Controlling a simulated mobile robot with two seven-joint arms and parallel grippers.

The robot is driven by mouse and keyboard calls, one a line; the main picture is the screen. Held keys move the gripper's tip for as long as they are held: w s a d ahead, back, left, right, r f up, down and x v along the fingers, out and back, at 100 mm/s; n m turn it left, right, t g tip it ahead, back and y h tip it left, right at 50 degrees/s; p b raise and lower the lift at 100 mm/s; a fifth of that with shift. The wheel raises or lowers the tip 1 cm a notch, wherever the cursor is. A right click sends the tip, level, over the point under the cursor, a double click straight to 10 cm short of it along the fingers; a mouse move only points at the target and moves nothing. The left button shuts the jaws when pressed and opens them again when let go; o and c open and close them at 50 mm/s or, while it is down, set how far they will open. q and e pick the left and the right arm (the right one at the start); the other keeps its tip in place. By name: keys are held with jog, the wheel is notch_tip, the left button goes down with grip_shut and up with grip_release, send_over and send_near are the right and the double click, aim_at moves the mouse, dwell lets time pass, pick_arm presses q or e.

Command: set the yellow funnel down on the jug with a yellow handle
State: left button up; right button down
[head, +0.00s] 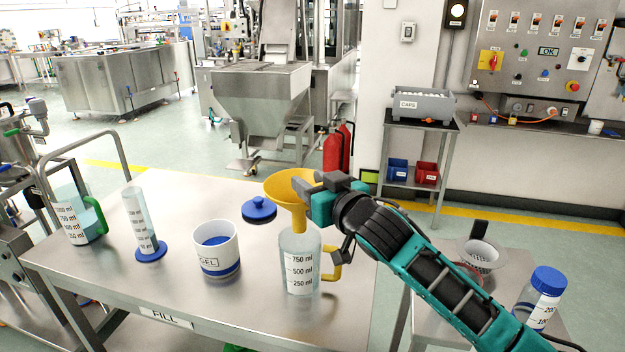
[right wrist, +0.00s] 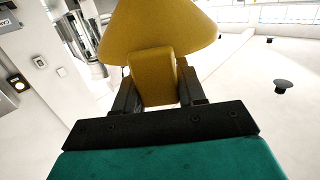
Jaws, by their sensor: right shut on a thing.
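The yellow funnel (head: 285,187) is in my right gripper (head: 304,183), above the jug with a yellow handle (head: 299,267). Its spout points down at the jug's mouth; I cannot tell whether it touches or is inside the rim. In the right wrist view, my right gripper (right wrist: 156,90) is shut on a yellow tab of the funnel (right wrist: 158,30), with a dark finger on each side. The jug stands upright on the steel table, handle to the right, and looks empty. My left gripper is not in view.
On the steel table (head: 190,300) stand a jug with a green handle (head: 80,218), a measuring cylinder (head: 142,225), a white GEL pot (head: 216,248) and a blue lid (head: 259,209). A side table at right holds a strainer (head: 480,255) and a blue-capped bottle (head: 540,298).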

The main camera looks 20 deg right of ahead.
aim_at(303, 215)
jog(key=shift+p, duration=0.95)
dwell(1.4)
jog(key=shift+f+b, duration=1.1)
jog(key=shift+f, duration=0.95)
dwell(0.8)
jog(key=shift+f+b, duration=1.15)
jog(key=shift+f, duration=1.4)
jog(key=c, duration=0.6)
grip_release()
jog(key=shift+o, duration=0.2)
